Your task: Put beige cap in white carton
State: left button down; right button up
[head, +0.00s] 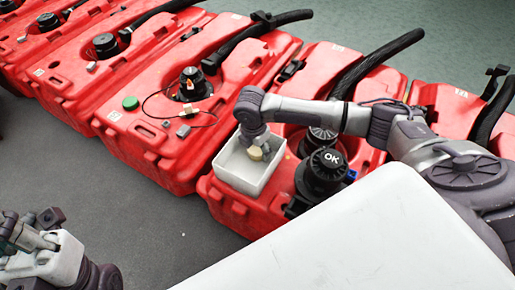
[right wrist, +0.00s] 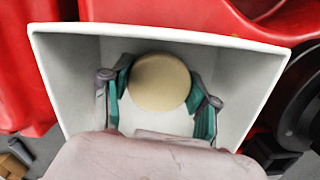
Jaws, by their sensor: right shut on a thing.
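The beige cap (right wrist: 160,82) is round and sits between the green-padded fingers of my right gripper (right wrist: 160,92), which is shut on it. The white carton (right wrist: 255,68) is an open box, and the cap and fingers are over or inside its opening. How far the cap is above the carton floor I cannot tell. In the head view the right gripper (head: 258,146) points down into the white carton (head: 243,184), with the beige cap (head: 255,154) at its tips. My left gripper (head: 30,232) shows at the lower left, away from the carton; its fingers are unclear.
The carton stands on a red tank (head: 225,207), beside a black cap marked OK (head: 326,167). More red tanks with black hoses (head: 265,30) stand in a row. A green cap (head: 131,103) lies on a neighbouring tank. The grey floor (head: 120,210) in front is clear.

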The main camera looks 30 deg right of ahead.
jog(key=shift+f, duration=0.1)
jog(key=o, duration=0.9)
jog(key=shift+o, duration=0.2)
